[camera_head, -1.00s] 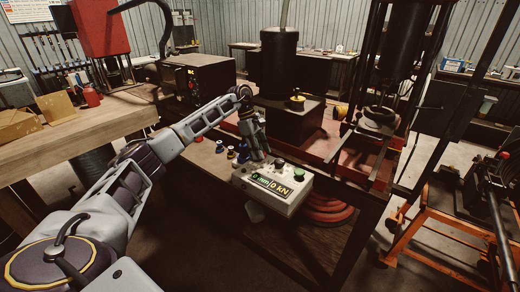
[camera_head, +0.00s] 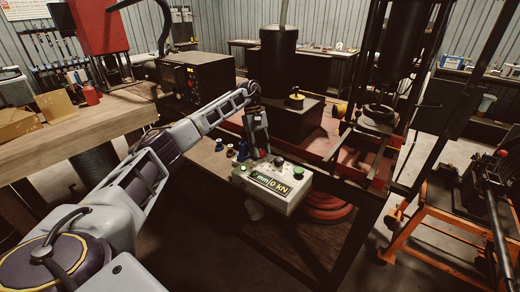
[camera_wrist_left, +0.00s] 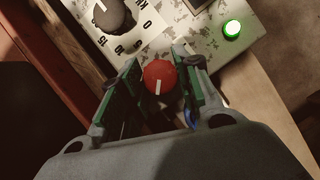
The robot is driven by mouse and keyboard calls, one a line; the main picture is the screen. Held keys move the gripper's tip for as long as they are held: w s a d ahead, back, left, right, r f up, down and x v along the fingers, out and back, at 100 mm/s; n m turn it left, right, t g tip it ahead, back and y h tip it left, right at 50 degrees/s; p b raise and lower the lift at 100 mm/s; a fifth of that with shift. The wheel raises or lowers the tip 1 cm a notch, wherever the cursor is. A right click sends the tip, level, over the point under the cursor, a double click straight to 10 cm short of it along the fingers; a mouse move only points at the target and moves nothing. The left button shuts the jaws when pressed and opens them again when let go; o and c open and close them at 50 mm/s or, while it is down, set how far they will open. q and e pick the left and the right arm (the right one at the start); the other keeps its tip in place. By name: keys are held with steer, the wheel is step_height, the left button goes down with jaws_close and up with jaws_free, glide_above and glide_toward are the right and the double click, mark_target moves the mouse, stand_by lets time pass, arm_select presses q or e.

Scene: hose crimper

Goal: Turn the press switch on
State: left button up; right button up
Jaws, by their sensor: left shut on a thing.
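The press control box (camera_head: 268,190) is a pale box on the front of the press bench, with a lit display showing mm and kN. My left gripper (camera_head: 263,156) points down at the box's upper left part. In the left wrist view, a red round switch knob (camera_wrist_left: 160,77) with a white pointer line sits between the green-padded fingers of my left gripper (camera_wrist_left: 158,85), which is shut on it. A green lamp (camera_wrist_left: 232,28) glows on the panel to its right. My right gripper is not in view.
A black dial (camera_wrist_left: 113,15) with a number scale is near the knob. Several small blue and brass parts stand on the bench left of the box. The press frame (camera_head: 350,165) rises behind. A wooden table (camera_head: 95,125) is at left, an orange stand (camera_head: 425,225) at right.

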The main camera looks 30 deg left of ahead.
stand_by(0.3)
arm_select(q)
steer(key=o, duration=1)
steer(key=v, duration=1.2)
stand_by(0.7)
